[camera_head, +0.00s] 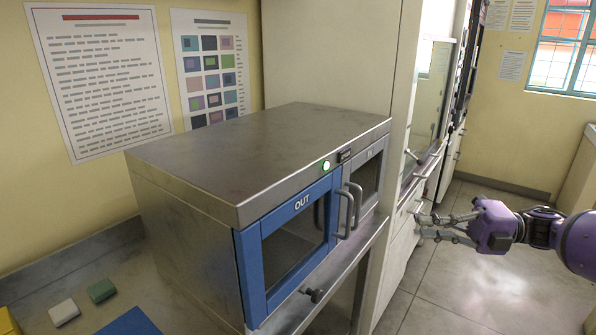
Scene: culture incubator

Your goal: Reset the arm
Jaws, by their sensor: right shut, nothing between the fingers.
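My right gripper (420,227) is on the right of the head view, its purple arm coming in from the right edge. Its grey fingers point left, and it is shut with nothing between the fingers. It appears to hang in open air in front of the white cabinets and does not appear to touch anything. The culture incubator (250,150) is a grey metal box in the middle, with a blue-framed door (300,203) marked OUT and a plain grey door beside it. Both doors look closed. A green light glows above the blue door. My left gripper is not in view.
The incubator stands on a grey counter (100,262). A white block (64,312), a green block (101,290) and part of a blue item (130,322) lie at lower left. Open floor (470,290) is below my right arm. White cabinets stand behind.

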